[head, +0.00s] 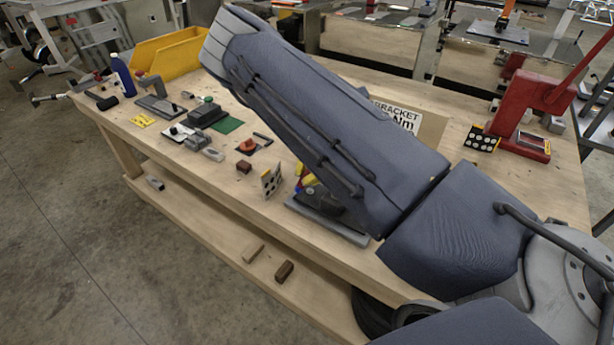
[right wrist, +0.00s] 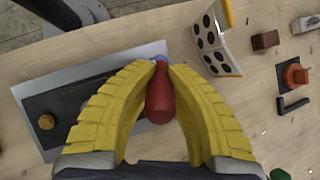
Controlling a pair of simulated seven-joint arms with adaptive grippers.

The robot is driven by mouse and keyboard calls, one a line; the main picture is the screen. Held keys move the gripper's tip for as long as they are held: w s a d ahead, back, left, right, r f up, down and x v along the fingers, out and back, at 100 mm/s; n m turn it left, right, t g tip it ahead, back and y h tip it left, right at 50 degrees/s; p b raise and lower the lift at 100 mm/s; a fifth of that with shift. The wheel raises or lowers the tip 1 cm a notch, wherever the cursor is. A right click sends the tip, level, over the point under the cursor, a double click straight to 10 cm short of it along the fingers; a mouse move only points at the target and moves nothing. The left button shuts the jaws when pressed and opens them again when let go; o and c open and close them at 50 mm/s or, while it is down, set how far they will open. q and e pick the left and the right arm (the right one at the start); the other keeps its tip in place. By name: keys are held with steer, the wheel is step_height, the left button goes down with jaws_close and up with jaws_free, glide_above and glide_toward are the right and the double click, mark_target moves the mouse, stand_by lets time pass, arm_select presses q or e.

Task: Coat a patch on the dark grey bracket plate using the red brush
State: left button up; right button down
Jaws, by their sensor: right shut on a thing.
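My right gripper has yellow fingers and is seen from close up in the right wrist view (right wrist: 163,66). It is shut on the red brush (right wrist: 159,100), whose rounded red handle lies between the fingers. A small bluish bit shows at the far end of the brush; its bristles are not clear. The dark grey bracket plate (right wrist: 75,97) lies on a lighter metal sheet (right wrist: 105,72), left of the brush and partly hidden by the left finger. In the head view, my right arm covers most of this area, and only a bit of the yellow fingers (head: 307,180) shows. My left gripper is not in view.
A dotted calibration card (head: 271,181) stands near the bench's front edge. A brown block (head: 244,166) and an orange-red round part (head: 247,146) lie to its left. A yellow bin (head: 165,58) and blue bottle (head: 122,75) stand at the far left. A red press (head: 530,105) stands at right.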

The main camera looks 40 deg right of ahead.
steer(key=shift+f, duration=0.7)
stand_by(0.4)
steer(key=shift+s+d, duration=0.3)
steer(key=shift+s, duration=0.45)
steer(key=shift+s+d, duration=0.3)
steer(key=shift+s, duration=0.85)
steer(key=shift+f, duration=0.1)
steer(key=shift+w+a, duration=0.2)
steer(key=shift+w, duration=0.85)
steer(key=shift+w+a+r, duration=0.1)
steer(key=shift+w+a, duration=0.1)
steer(key=shift+w, duration=0.25)
steer(key=shift+w+a+r, duration=0.1)
steer(key=shift+w+a, duration=0.05)
steer(key=shift+w, duration=0.25)
